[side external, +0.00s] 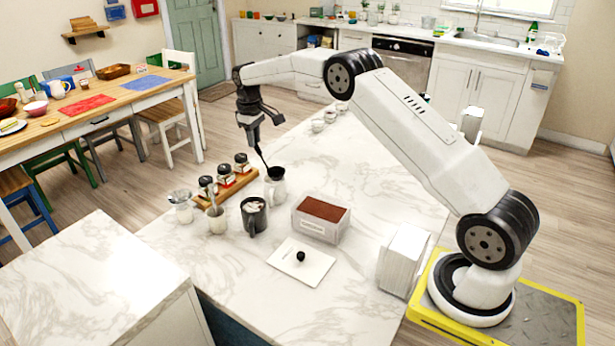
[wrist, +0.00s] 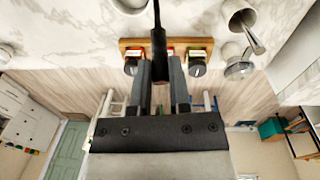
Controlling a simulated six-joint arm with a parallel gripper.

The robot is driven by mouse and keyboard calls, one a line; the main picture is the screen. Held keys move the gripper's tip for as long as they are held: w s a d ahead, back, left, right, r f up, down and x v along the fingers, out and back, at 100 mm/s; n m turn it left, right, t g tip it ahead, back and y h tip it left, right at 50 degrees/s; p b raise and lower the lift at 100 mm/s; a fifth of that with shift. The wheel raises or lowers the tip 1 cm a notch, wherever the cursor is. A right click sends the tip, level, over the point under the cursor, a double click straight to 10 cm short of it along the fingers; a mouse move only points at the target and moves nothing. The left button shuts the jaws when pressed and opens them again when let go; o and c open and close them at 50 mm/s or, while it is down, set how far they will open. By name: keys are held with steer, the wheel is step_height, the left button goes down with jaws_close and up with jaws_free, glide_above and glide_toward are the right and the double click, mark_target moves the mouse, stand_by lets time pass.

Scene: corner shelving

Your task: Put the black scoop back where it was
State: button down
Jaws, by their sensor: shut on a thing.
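My gripper (side external: 256,142) is shut on the black scoop (side external: 263,157) above the far left part of the marble counter. The scoop points down toward the mouth of a pale pitcher (side external: 276,191); I cannot tell whether its tip is inside. In the wrist view, the scoop's black handle (wrist: 158,42) sits between the fingertips (wrist: 159,62), with a thin shaft running up out of frame. A bin of brown powder (side external: 321,228) stands nearer on the counter. A white square plate (side external: 314,271) with a small black round thing (side external: 300,256) lies in front of it.
A wooden rack (side external: 228,188) with lidded jars stands left of the pitcher. A dark mug with white contents (side external: 253,222) and cups holding utensils (side external: 217,223) stand close by. A white box-like holder (side external: 402,262) stands at the right. The counter's far right side is mostly clear.

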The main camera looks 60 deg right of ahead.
steer(key=s+d, duration=1)
steer(key=s, duration=0.3)
steer(key=s+d+f, duration=0.1)
steer(key=s+f, duration=0.2)
steer(key=s, duration=1.4)
step_height(320, 180, down, 6)
steer(key=shift+m+y, duration=0.4)
steer(key=shift+d, duration=0.1)
steer(key=shift+f, duration=1.95)
steer(key=c, duration=0.6)
jaws_free()
